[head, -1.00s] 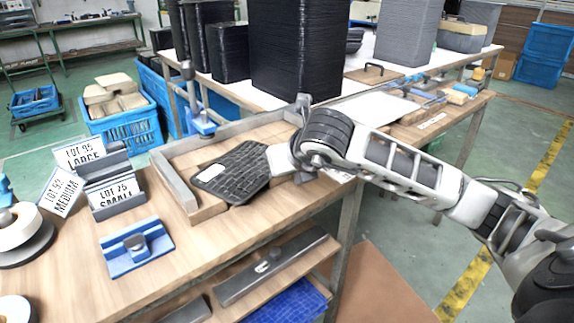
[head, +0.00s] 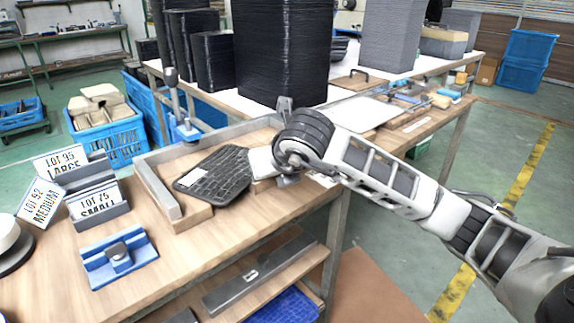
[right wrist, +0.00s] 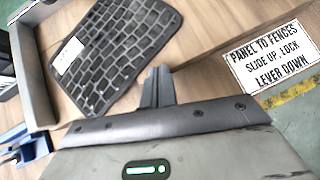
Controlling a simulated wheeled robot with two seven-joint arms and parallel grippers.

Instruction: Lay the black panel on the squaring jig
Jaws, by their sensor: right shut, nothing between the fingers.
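The black panel (head: 214,173), a dark grid-patterned sheet with a white label, lies flat on the wooden bed of the squaring jig (head: 155,190). It is skewed to the jig's grey fences, with bare wood between it and the left fence. In the right wrist view the panel (right wrist: 125,48) is beyond my fingers, with the left fence (right wrist: 33,70) at the far left. My right gripper (right wrist: 157,88) is shut and empty, its fingertips close to the panel's near right edge. Contact cannot be told. My left gripper is not in view.
A blue clamp (head: 183,130) stands at the back fence. Lot signs (head: 60,163) in grey holders and a blue fixture (head: 118,256) are left of the jig. Tall black stacks (head: 280,50) stand on the table behind. An instruction sign (right wrist: 270,62) is at the bench's right edge.

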